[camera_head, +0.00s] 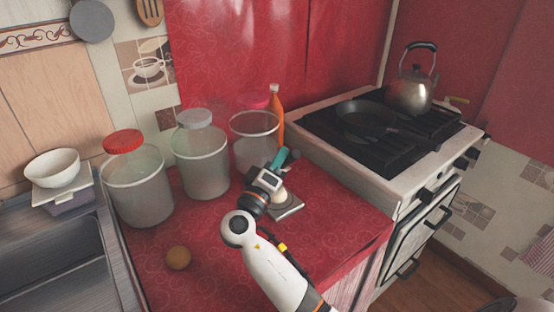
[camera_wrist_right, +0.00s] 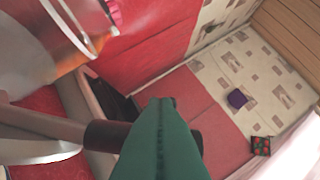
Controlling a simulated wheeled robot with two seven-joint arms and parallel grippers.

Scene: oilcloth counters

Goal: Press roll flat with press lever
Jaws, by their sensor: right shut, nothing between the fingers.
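My right gripper (camera_head: 282,160) is over the counter, its teal fingers shut above and behind the press. The press (camera_head: 287,210) stands on the red counter, showing a flat grey base with a pale rounded part on it. My arm and gripper hide much of the press, and its lever is not clear there. The right wrist view shows the shut green fingers (camera_wrist_right: 162,142) beside a dark rounded bar (camera_wrist_right: 106,135) joined to a pale arm, possibly the press lever; I cannot tell whether they touch.
Clear jars with a red lid (camera_head: 139,185), a grey lid (camera_head: 200,155) and a pink lid (camera_head: 254,135) stand behind. An orange bottle (camera_head: 276,115) is beside them. The stove (camera_head: 350,165) is at right, the sink (camera_head: 65,260) at left. The front counter is mostly free.

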